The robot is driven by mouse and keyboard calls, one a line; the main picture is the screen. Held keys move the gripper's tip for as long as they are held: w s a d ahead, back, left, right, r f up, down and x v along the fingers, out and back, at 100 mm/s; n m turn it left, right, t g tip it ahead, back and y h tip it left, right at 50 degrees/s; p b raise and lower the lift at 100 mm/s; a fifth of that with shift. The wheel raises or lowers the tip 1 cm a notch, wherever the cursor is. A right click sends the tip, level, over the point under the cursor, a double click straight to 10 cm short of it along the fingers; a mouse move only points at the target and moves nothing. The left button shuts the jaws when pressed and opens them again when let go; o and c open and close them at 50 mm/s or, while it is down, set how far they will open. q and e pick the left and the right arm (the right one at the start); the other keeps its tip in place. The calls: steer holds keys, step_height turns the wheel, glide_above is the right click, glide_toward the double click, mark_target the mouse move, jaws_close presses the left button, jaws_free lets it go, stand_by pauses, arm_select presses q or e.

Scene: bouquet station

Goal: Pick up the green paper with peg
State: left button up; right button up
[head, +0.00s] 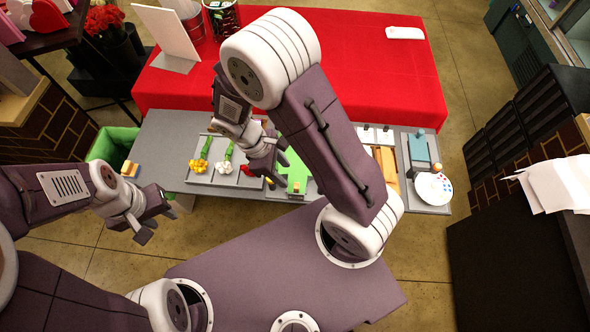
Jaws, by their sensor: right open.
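A green paper (299,170) lies on the grey work table, partly hidden behind my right arm. My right gripper (270,174) is open and just left of the green paper, over the flower tray's right end. I cannot tell whether it touches anything. My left gripper (156,222) appears open and empty, off the front left of the table, away from the paper.
The grey table (165,150) bears a flower tray (224,170) with yellow, white and red flowers, brown paper (386,165), a blue item (419,149) and a round white plate (434,188). A green bin (112,146) stands left. A red-covered table (390,80) is behind.

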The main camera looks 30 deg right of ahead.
mark_target(296, 185)
steer(key=x, duration=0.3)
steer(key=shift+s+d+f, duration=0.2)
steer(key=shift+f, duration=0.05)
steer(key=shift+w+x, duration=0.1)
steer(key=shift+x, duration=1.25)
steer(key=shift+w+x, duration=0.15)
steer(key=shift+x, duration=1.15)
steer(key=shift+a+f, duration=0.1)
jaws_close()
